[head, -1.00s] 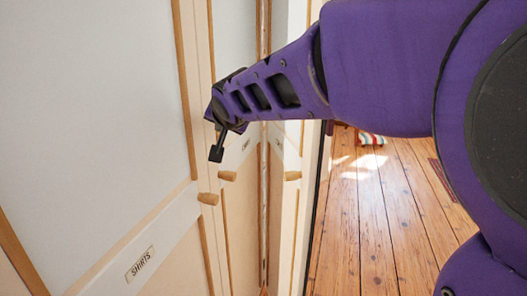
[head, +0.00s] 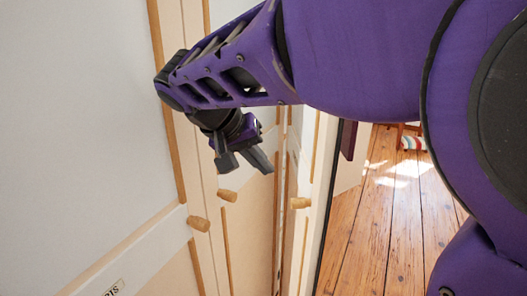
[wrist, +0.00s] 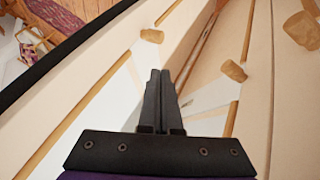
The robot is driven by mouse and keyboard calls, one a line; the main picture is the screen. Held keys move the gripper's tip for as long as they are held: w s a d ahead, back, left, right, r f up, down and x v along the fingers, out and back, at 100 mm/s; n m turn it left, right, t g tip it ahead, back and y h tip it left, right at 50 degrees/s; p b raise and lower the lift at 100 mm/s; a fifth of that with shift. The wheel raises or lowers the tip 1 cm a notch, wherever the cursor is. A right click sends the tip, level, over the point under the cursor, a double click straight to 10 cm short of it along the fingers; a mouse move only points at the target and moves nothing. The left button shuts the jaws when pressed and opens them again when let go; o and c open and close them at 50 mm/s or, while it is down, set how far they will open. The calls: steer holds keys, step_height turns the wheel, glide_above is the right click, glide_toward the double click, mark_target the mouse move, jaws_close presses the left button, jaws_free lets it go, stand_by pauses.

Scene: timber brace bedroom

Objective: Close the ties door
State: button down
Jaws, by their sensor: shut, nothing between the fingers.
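No label reading "ties" is legible, so I cannot tell for certain which panel is the ties door. In the head view a narrow cream door panel with a wooden knob (head: 300,203) stands at an angle to the closet front, beyond a vertical gap. Its knob (wrist: 152,36) also shows at upper left in the wrist view. My gripper (head: 243,163) is shut and empty, pointing down in front of the panels, above a second knob (head: 228,195). In the wrist view the closed fingers (wrist: 160,75) point between the left and middle knobs, apart from both.
The shirts door (head: 95,130), its label partly cut off, fills the left, with its own knob (head: 199,223). The wooden floor (head: 385,230) is open at the right. A striped item (head: 411,143) lies far back.

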glide_toward(308, 195)
step_height(308, 195, down, 3)
steer(key=a, duration=0.2)
steer(key=d, duration=0.1)
steer(key=w+d, duration=0.1)
steer(key=d, duration=0.1)
steer(key=shift+w+f, duration=0.15)
steer(key=shift+d, duration=0.55)
